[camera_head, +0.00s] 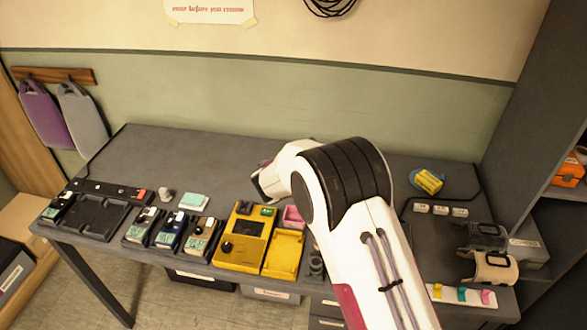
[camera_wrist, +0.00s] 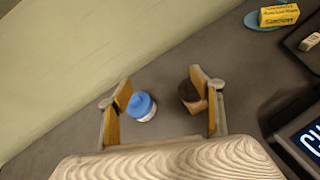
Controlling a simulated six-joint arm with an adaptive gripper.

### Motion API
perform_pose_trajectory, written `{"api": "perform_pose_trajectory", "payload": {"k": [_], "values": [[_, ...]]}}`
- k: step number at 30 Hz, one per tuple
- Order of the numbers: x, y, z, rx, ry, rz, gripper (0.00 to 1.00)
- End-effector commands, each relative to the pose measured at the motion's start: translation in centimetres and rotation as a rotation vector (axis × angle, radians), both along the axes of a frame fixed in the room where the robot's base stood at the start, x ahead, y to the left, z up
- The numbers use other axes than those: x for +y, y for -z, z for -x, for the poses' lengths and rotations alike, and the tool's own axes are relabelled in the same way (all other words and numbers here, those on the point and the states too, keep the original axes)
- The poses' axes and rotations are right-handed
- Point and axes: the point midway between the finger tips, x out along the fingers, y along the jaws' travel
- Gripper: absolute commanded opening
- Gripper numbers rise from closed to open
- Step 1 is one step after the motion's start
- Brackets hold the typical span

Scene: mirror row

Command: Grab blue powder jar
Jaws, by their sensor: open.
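The blue powder jar (camera_wrist: 142,106) is in the wrist view, with a blue lid and a pale body. It stands on the grey table near the back edge. My gripper (camera_wrist: 162,90) is open, with its two wooden-faced fingers wide apart. The blue jar shows between the fingers, close to the left one; I cannot tell whether they touch. A dark brown jar (camera_wrist: 188,94) shows beside the right finger, partly covered by it. In the head view my arm hides both jars and the gripper's fingers.
A yellow box (camera_wrist: 279,15) lies on a blue dish (camera_wrist: 262,22) to the right; the box also shows in the head view (camera_head: 428,181). Several devices, including a yellow unit (camera_head: 243,238), line the table's front. The wall is close behind the jars.

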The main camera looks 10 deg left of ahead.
Motion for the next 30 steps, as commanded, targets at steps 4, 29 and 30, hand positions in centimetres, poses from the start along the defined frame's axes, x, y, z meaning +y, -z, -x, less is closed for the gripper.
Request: {"api": "perform_pose_trajectory", "payload": {"k": [4,29,30], "values": [[3.3,3.0,-0.3,0.004,-0.100,0.078,0.65],[8.2,7.4,-0.2,0.002,-0.254,0.201,0.65],[8.1,7.5,-0.3,0.002,-0.254,0.201,0.65]]}}
